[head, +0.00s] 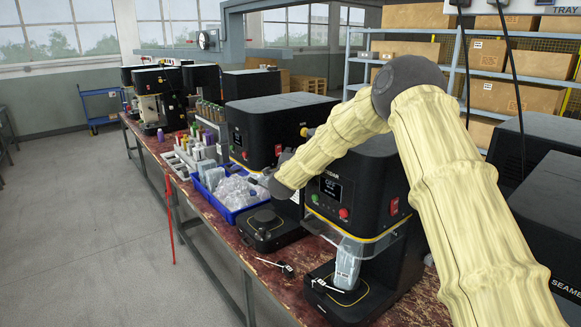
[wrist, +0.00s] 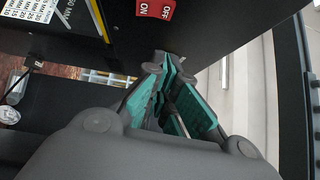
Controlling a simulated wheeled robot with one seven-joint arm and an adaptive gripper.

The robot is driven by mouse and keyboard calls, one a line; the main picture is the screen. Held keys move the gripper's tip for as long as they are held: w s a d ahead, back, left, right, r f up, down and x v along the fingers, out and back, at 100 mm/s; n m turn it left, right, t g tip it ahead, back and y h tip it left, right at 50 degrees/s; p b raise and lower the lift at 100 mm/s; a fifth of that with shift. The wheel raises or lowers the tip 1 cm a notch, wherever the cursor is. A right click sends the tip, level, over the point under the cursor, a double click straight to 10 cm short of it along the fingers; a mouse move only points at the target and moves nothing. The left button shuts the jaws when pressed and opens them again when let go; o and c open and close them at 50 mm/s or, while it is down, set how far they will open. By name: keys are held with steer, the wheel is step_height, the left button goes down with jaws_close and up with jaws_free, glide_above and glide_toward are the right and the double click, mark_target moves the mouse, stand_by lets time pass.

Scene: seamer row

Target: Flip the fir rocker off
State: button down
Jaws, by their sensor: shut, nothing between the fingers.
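A red rocker (wrist: 155,8) marked ON and OFF sits on the dark side of a machine at the top of the wrist view. I cannot tell which side is pressed. In the head view a red rocker (head: 278,150) shows on the side of the second black machine (head: 262,118); I cannot read a fir label there. My gripper (wrist: 168,66) is shut and empty, its teal-padded fingers together below the rocker in the wrist view and apart from it. In the head view my gripper (head: 262,181) is partly hidden at the end of my sleeved forearm.
The nearest machine (head: 345,180), labelled CEDAR, has its own red rocker (head: 394,205) and stands close to my forearm. A blue tray (head: 232,213) of clear packs lies on the worn red bench (head: 285,262). More machines (head: 155,95) stand farther back.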

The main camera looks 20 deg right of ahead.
steer(key=b+v, duration=0.3)
steer(key=v, duration=0.5)
steer(key=shift+a+r, duration=0.45)
steer(key=shift+s, duration=0.15)
